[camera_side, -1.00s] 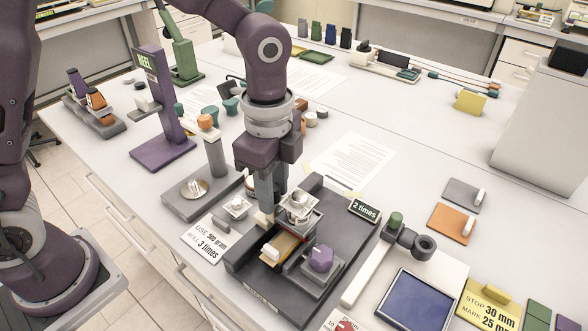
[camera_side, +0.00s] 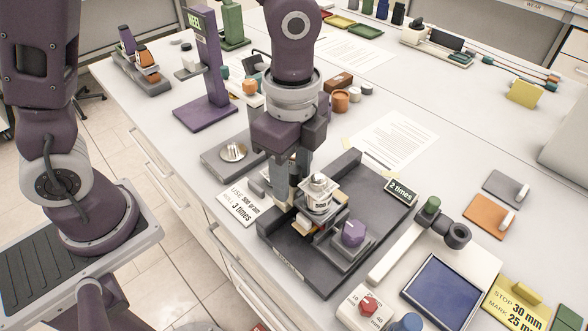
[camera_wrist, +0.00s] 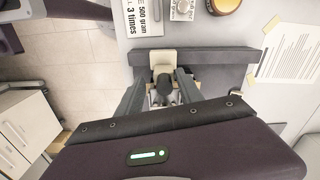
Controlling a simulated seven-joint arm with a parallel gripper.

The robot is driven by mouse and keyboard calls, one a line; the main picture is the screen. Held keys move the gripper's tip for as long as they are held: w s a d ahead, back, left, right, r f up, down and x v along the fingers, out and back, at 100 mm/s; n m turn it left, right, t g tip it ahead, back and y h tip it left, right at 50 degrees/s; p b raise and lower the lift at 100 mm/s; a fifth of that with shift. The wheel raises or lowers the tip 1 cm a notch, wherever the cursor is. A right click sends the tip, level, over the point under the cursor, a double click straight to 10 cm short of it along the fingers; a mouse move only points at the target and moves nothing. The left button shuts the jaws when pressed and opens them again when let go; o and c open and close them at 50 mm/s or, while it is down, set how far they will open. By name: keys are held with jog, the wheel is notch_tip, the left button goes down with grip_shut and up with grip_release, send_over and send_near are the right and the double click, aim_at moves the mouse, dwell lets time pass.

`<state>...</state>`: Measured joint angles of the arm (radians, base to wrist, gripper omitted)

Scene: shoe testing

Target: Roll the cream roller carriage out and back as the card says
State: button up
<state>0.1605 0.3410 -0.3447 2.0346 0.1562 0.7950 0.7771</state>
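The cream roller carriage (camera_side: 297,207) sits on the dark base (camera_side: 378,216), mostly hidden by my gripper and its load. A pale round weight (camera_side: 319,194) stands on the carriage. In the wrist view a cream piece (camera_wrist: 162,61) and dark knob lie between the fingers. The card (camera_side: 239,205) reads 500 gram, roll 3 times. A counter (camera_side: 401,190) reads "2 times".
A grey plate with a metal disc (camera_side: 233,152) and a purple peel stand (camera_side: 206,114) are at the left. Paper sheets lie behind the base.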

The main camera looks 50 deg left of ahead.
jog(key=shift+w+r, duration=0.1)
jog(key=shift+r, duration=0.15)
notch_tip(320, 180, up, 7)
jog(key=shift+f, duration=0.2)
jog(key=shift+w, duration=0.2)
notch_tip(320, 180, down, 7)
jog(key=shift+f, duration=0.1)
grip_shut()
dwell(0.4)
dwell(1.2)
